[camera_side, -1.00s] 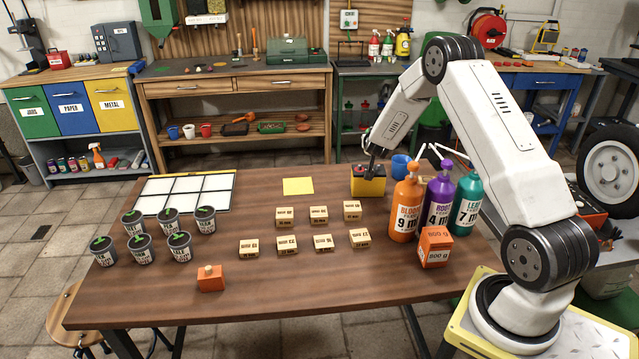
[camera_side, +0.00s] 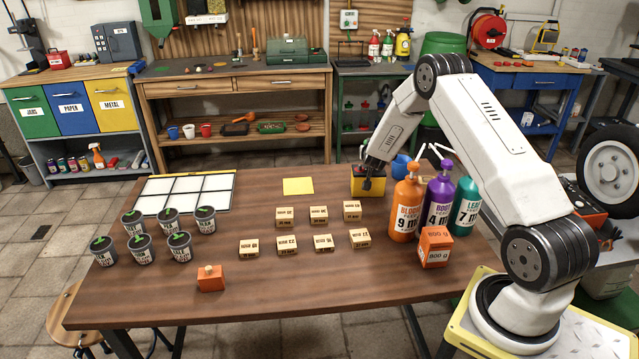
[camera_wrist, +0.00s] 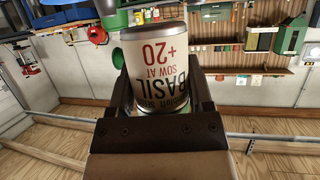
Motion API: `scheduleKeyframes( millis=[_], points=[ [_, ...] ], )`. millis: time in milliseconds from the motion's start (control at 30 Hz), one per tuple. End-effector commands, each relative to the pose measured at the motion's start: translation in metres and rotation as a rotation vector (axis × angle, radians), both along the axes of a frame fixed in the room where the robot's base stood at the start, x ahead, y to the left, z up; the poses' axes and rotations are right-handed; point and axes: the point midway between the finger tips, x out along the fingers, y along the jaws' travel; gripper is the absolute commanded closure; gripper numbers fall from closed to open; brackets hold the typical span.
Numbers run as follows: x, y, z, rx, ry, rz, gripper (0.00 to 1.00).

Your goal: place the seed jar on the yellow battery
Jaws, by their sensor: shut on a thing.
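The yellow battery (camera_side: 357,187), a yellow box with a dark top, stands on the table left of the orange bottle. My gripper (camera_side: 367,184) overlaps it in the side view; I cannot tell whether they touch. In the wrist view my gripper (camera_wrist: 166,105) is shut on the seed jar (camera_wrist: 160,65). The jar is a pale cylinder with a grey metal rim, and its label reads BASIL, SOW AT +20, upside down in that picture. I cannot make the jar out in the side view. The battery is not seen in the wrist view.
An orange bottle (camera_side: 406,208), a purple bottle (camera_side: 438,208) and a teal bottle (camera_side: 466,201) stand close on the right, with an orange box (camera_side: 435,247) in front. Several small cartons (camera_side: 318,213) and grey pots (camera_side: 143,250) stand left.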

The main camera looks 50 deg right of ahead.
Motion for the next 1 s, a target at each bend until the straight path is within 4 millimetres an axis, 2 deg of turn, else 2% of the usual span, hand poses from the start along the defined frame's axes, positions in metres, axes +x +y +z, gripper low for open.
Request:
scheduleKeyframes(
  millis=[767,800,900,1000],
  points=[
    [0.0,0.0,-0.011,0.0,-0.001,0.0,1.0],
    [0.0,0.0,-0.012,0.0,-0.001,0.0,0.31],
    [0.0,0.0,-0.012,0.001,-0.001,0.0,0.0],
    [0.0,0.0,-0.012,0.0,0.0,0.0,0.0]
  ],
)
